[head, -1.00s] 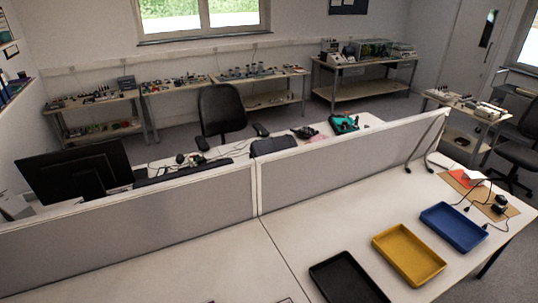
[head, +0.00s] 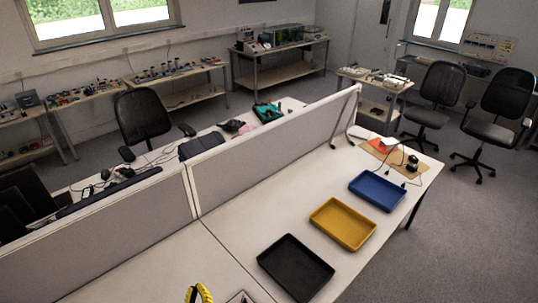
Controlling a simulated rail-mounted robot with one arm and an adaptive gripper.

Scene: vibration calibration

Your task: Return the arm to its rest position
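Neither my arm nor my gripper can be made out with certainty in the head view. A curved yellow and black object (head: 199,293) is cut off by the bottom edge, and I cannot tell what it is. On the white table (head: 228,258), a black tray (head: 296,268), a yellow tray (head: 342,223) and a blue tray (head: 377,191) lie in a slanting row. All three look empty.
A grey divider (head: 270,150) runs along the table's far side. Beyond the blue tray, a brown mat (head: 412,166) holds a small black device (head: 412,162) with cables. Office chairs (head: 491,120) stand at the right, with open floor (head: 470,235) in front.

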